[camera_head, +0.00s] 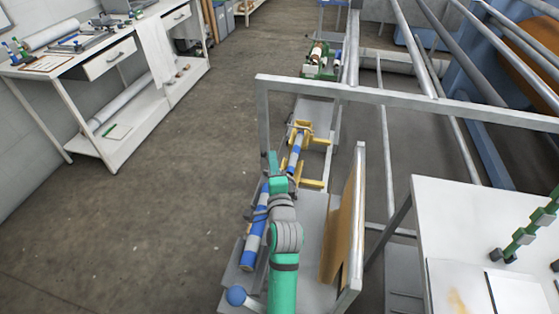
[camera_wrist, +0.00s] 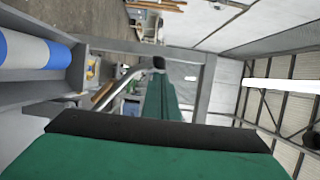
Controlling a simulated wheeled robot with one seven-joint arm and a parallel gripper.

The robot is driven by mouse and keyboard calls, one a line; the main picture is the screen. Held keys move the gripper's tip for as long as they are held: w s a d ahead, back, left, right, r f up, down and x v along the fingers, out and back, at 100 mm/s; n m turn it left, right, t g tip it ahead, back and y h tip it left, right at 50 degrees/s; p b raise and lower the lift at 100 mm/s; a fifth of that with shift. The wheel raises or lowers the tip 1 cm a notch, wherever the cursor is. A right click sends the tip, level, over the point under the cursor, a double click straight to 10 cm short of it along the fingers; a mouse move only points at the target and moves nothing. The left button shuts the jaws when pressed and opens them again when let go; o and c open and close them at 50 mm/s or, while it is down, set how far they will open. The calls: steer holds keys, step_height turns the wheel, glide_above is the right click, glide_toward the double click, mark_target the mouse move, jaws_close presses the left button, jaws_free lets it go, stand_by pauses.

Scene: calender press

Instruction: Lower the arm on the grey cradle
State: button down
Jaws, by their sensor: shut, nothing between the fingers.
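The grey cradle (camera_head: 247,240) is on the near cart and is partly covered by my arm. A blue and white roll (camera_head: 254,240) lies along it, left of my arm. In the wrist view the roll (camera_wrist: 35,52) shows at upper left beside grey cradle metal (camera_wrist: 76,72). A bent grey rod (camera_wrist: 120,82) runs up towards a dark knob (camera_wrist: 159,62); I cannot tell for sure whether it is the cradle's arm. My green gripper (camera_head: 272,162) is shut and empty, near the far end of the roll. It shows in the wrist view (camera_wrist: 160,95). Contact is unclear.
A yellow cradle (camera_head: 315,133) with another roll stands farther along, and a green one (camera_head: 318,68) behind it. A tan board (camera_head: 342,230) stands right of my arm. A grey frame bar (camera_head: 400,98) crosses ahead. A white table (camera_head: 470,215) is at right. Floor at left is clear.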

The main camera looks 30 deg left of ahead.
steer(key=shift+s+a+f+n+g, duration=0.15)
steer(key=shift+a+f+n, duration=0.1)
steer(key=shift+a+n, duration=0.2)
steer(key=shift+s+a+f+n+g, duration=0.15)
steer(key=shift+a+f+n, duration=0.15)
steer(key=shift+a, duration=0.2)
steer(key=shift+w, duration=0.1)
